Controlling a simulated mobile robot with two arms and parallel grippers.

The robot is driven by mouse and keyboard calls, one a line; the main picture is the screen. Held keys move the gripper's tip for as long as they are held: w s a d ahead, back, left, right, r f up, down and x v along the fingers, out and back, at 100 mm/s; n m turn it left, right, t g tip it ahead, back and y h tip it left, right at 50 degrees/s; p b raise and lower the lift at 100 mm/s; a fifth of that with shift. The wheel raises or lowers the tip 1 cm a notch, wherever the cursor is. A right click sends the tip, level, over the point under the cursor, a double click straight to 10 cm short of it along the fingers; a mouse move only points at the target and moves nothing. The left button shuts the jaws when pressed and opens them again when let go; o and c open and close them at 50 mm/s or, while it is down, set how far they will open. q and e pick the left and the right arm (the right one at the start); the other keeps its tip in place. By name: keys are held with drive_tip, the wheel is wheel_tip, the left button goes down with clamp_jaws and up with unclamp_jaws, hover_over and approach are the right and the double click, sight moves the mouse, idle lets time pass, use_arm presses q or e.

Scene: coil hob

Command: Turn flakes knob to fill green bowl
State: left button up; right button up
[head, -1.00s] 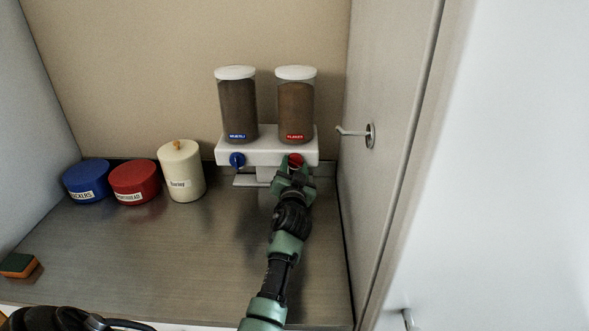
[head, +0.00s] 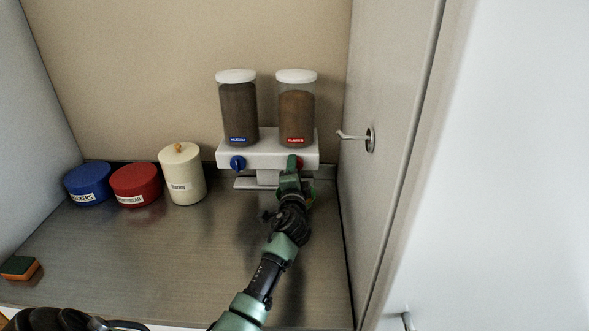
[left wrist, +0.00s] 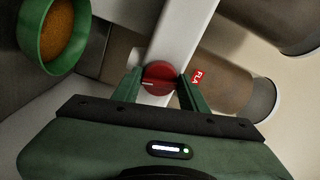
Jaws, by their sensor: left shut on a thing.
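The flakes knob (left wrist: 158,78) is red with a white mark, on the white dispenser base (head: 268,148) under the flakes canister (head: 297,112). My left gripper (left wrist: 160,88) has its fingers on both sides of the knob and is shut on it. In the head view the gripper (head: 290,172) covers most of the knob. The green bowl (left wrist: 34,40) shows at the upper left of the left wrist view, with orange-brown flakes in it. In the head view it is largely hidden by my gripper. My right gripper is not in view.
A muesli canister (head: 238,108) with a blue knob (head: 237,163) stands left of the flakes. Barley (head: 182,175), red (head: 135,185) and blue (head: 88,184) containers stand further left. A sponge (head: 19,267) lies front left. A cabinet wall with a handle (head: 368,139) is close on the right.

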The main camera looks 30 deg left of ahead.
use_arm(q)
drive_tip(key=shift+m, duration=1.1)
drive_tip(key=o, duration=1.4)
drive_tip(key=shift+c, duration=0.2)
drive_tip(key=b+v, duration=0.1)
drive_tip(key=v, duration=0.6)
drive_tip(key=shift+s+d, duration=0.2)
drive_tip(key=shift+s, duration=0.15)
drive_tip(key=shift+f, duration=0.1)
